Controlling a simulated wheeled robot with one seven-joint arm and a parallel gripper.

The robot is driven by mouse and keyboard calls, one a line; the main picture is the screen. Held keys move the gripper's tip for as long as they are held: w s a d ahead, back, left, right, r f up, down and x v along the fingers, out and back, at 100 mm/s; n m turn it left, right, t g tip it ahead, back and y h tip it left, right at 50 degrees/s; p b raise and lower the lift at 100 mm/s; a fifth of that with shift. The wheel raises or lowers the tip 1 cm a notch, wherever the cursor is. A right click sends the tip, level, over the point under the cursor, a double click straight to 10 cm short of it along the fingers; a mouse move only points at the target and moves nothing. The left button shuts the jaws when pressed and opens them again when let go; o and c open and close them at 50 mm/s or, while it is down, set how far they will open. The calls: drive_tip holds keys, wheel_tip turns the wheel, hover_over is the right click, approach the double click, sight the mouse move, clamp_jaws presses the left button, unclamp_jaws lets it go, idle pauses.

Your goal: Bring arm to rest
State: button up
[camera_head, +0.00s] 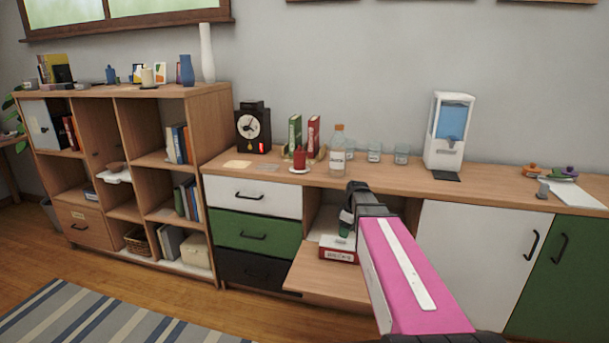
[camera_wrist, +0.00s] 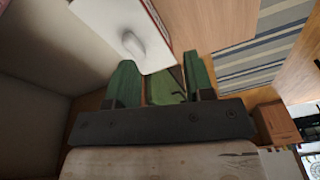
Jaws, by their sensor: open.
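My arm (camera_head: 408,275), with a pink link, reaches forward from the lower right in the head view. My gripper (camera_head: 345,226) is at the open compartment in the middle of the low cabinet, just above a red-and-white box (camera_head: 338,250). In the wrist view, the two green fingers of my gripper (camera_wrist: 161,78) are apart, so it is open. A green patch shows between them; I cannot tell what it is.
The lowered wooden flap (camera_head: 325,277) sticks out below the box. The compartment walls are close to my gripper. The cabinet top (camera_head: 400,179) holds a bottle (camera_head: 337,150), several glasses and a water dispenser (camera_head: 449,130). Floor with a striped rug (camera_head: 85,318) is open at the left.

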drive_tip(key=s+a+f+m, duration=0.1)
drive_tip(key=s+f+m, duration=0.2)
drive_tip(key=s, duration=0.2)
drive_tip(key=s+f+m+h, duration=0.1)
drive_tip(key=s+f+m, duration=0.2)
drive_tip(key=s, duration=0.3)
drive_tip(key=s+a+f+m, duration=0.1)
drive_tip(key=s+f+m, duration=0.1)
drive_tip(key=s+m, duration=0.2)
drive_tip(key=shift+s+a+f+h, duration=0.15)
drive_tip(key=shift+s+a+f, duration=0.05)
drive_tip(key=shift+s, duration=0.25)
drive_tip(key=shift+s+a+f+h, duration=0.15)
drive_tip(key=shift+s+f, duration=0.05)
drive_tip(key=shift+s, duration=0.2)
drive_tip(key=shift+s+f+m+g, duration=0.2)
drive_tip(key=shift+s+m+g, duration=0.15)
drive_tip(key=shift+m, duration=0.25)
